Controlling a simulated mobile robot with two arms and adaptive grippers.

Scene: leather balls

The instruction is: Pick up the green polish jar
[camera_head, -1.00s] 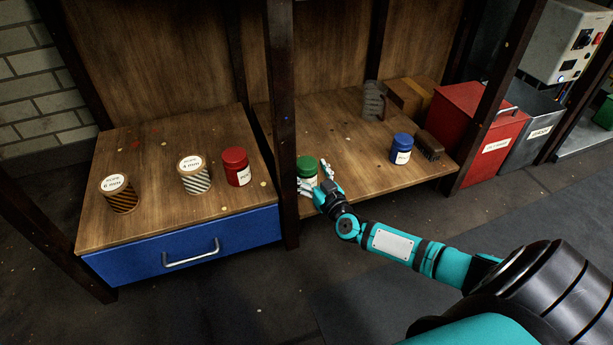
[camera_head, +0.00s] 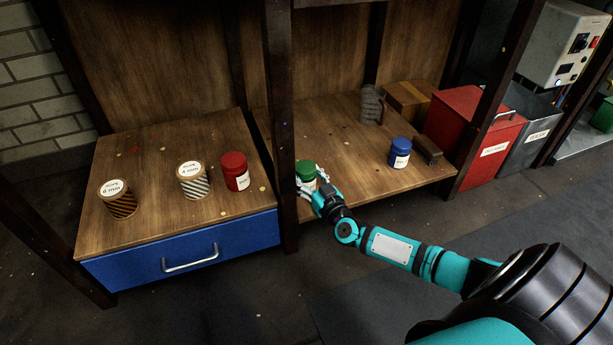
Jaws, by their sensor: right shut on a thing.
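The green polish jar (camera_head: 306,172) is at the left front of the right-hand wooden shelf, close to the dark post. It looks upright. My right gripper (camera_head: 310,185) is shut on the jar from the front right, with its fingers covering the jar's lower part. I cannot tell whether the jar's base is touching the shelf. My left gripper is not in view.
A dark post (camera_head: 281,130) stands just left of the jar. A blue jar (camera_head: 400,152) and a brush (camera_head: 428,151) are farther right on the shelf. A red jar (camera_head: 235,171) and two rope spools (camera_head: 194,181) stand on the left worktop above a blue drawer (camera_head: 185,250).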

